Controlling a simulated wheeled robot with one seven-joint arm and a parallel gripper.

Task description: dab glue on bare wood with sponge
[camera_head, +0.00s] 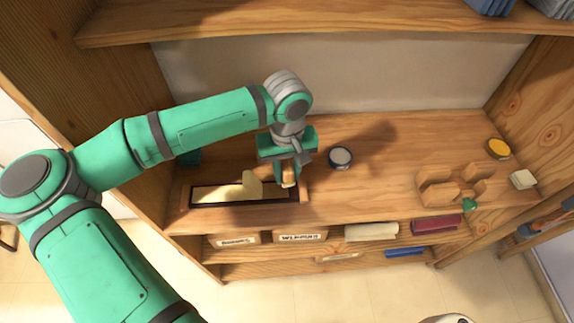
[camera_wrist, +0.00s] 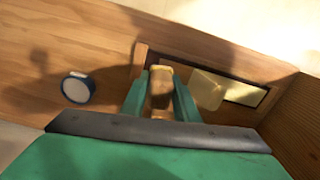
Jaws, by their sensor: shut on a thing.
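My gripper (camera_head: 287,176) is shut on a small tan-and-yellow piece, which looks like the sponge (camera_wrist: 160,90). It is over the right end of a shallow wooden tray (camera_head: 303,188) on the bench. My fingers hide part of the held piece, and I cannot tell whether it touches the tray. In the tray lies a long pale strip (camera_head: 215,193) against a dark bed. A cream piece (camera_head: 252,184) overlaps the strip, left of my gripper; it also shows in the wrist view (camera_wrist: 207,89). A round dark-rimmed pot with a pale top (camera_head: 340,156) stands right of my gripper.
A wooden holder with several slots (camera_head: 437,193) stands at the right, with a green item (camera_head: 470,204) at its front. Beyond are a yellow-topped tin (camera_head: 498,148) and a whitish block (camera_head: 523,179). A shelf (camera_head: 300,22) hangs above.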

